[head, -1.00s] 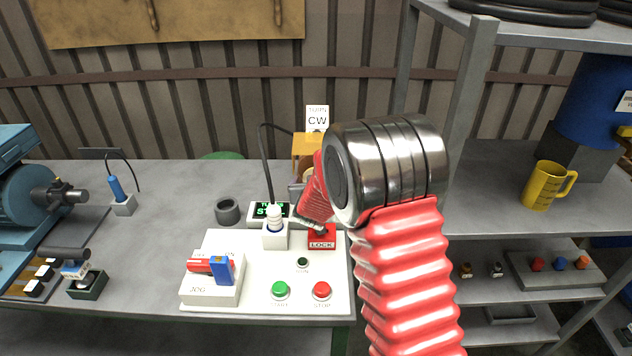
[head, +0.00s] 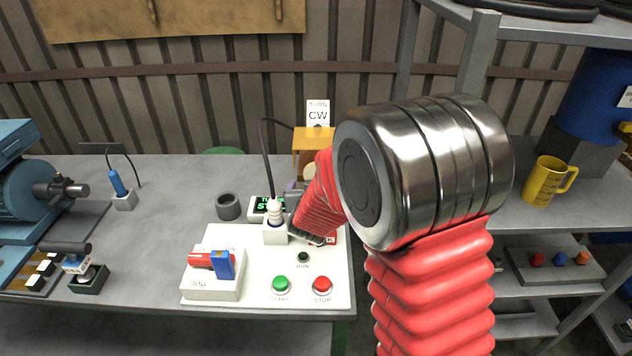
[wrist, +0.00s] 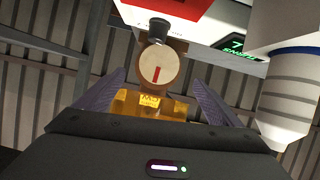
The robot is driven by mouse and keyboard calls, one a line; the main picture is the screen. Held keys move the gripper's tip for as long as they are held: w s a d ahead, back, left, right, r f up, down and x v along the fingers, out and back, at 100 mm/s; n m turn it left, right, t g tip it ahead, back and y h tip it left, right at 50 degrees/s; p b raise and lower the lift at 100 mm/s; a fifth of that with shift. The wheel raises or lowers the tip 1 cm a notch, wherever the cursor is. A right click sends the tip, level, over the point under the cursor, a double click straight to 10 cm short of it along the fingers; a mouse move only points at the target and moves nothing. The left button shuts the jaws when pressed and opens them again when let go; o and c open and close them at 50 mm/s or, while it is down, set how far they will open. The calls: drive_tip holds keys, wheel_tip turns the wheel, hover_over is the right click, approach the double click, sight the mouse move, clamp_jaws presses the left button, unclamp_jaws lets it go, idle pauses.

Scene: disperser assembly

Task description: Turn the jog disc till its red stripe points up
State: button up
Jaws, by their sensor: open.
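The jog disc (wrist: 160,68) shows in the wrist view as a round tan face with a short red stripe (wrist: 156,76). The stripe runs from near the centre toward the picture's bottom, toward the yellow housing (wrist: 150,104). This view looks upside down, with the bench panel along its top. In the head view the disc (head: 309,173) is only partly seen under the yellow housing (head: 313,140); its stripe cannot be made out. My gripper (wrist: 158,82) is open and empty, its two fingers either side of the disc in the picture. Contact cannot be told.
A white plug-like part (head: 274,212) with a black cable stands just left of my gripper. A control panel (head: 262,295) carries a red-and-blue JOG switch (head: 212,262), a green button (head: 281,284) and a red button (head: 322,284). A TURN CW sign (head: 318,112) stands behind.

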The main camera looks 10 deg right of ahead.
drive_tip(key=shift+v, duration=2.15)
drive_tip(key=shift+r, duration=0.1)
drive_tip(key=s+a+r+n+g+y, duration=0.25)
drive_tip(key=s+r+y, duration=0.25)
drive_tip(key=s+r, duration=0.55)
drive_tip(key=s+d+g+h, duration=0.1)
drive_tip(key=s+d+g, duration=0.1)
drive_tip(key=s, duration=0.9)
drive_tip(key=s+d+g+h, duration=0.1)
drive_tip(key=s+d+g, duration=0.2)
drive_tip(key=s, duration=0.9)
drive_tip(key=shift+s+d+f+m, duration=0.3)
drive_tip(key=shift+f+m, duration=0.05)
drive_tip(key=shift+m, duration=0.1)
drive_tip(key=shift+c, duration=0.4)
